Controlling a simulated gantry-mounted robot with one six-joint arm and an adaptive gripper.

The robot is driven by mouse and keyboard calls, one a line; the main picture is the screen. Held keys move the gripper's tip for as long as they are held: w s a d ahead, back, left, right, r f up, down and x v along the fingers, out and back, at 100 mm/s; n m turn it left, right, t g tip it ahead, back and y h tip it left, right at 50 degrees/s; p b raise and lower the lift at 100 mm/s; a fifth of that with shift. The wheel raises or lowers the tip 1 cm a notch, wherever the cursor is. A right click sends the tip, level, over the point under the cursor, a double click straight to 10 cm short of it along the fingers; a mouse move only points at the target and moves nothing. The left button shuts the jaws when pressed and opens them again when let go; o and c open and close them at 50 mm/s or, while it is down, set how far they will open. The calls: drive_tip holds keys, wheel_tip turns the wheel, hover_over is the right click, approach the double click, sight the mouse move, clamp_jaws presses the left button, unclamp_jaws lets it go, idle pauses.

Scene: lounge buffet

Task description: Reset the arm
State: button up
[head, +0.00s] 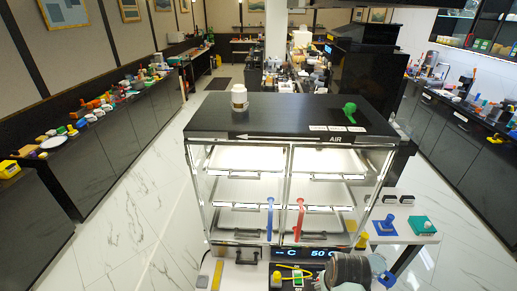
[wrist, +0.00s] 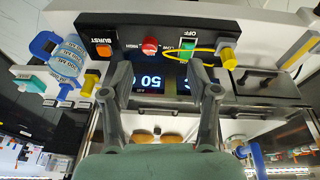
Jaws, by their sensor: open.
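My gripper (wrist: 160,78) is open in the wrist view, with its two dark fingers spread apart and nothing visible between them. Past the fingers is the black control panel (wrist: 215,36), with a lit blue display (wrist: 152,80) partly covered by them. The panel has an orange button (wrist: 103,50), a red knob (wrist: 150,45) and a green switch (wrist: 187,48). In the head view, part of my arm shows at the bottom right, in front of the glass cabinet (head: 215,190); I cannot make out the fingertips there.
The cabinet has a blue handle (head: 270,218) and a red handle (head: 300,216). A white jar (head: 239,98) and a green object (head: 350,112) stand on its top. A white side table (head: 405,235) is at right. Counters with many small items line both sides; the left floor is clear.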

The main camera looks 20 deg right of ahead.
drive_tip(key=w+a+r+n+t, duration=0.1)
drive_tip(key=w+a+r+t, duration=0.25)
drive_tip(key=a, duration=0.55)
drive_tip(key=w+a+r+n+t, duration=0.2)
drive_tip(key=a+r, duration=0.3)
drive_tip(key=a, duration=0.3)
drive_tip(key=s+a+r+n+t+y, duration=0.1)
drive_tip(key=s+a+r+t, duration=0.1)
drive_tip(key=a+r, duration=0.4)
drive_tip(key=s+a+r+t, duration=0.1)
drive_tip(key=a+r+t, duration=0.15)
drive_tip(key=a, duration=0.55)
wheel_tip(320, 180, up, 17)
drive_tip(key=s+a+p, duration=0.1)
drive_tip(key=a+p, duration=0.1)
drive_tip(key=p, duration=1.2)
drive_tip(key=shift+s+r+n+y+p, duration=0.2)
drive_tip(key=shift+s+n+y+p, duration=0.1)
drive_tip(key=shift+n+y+p, duration=0.1)
drive_tip(key=shift+c, duration=0.4)
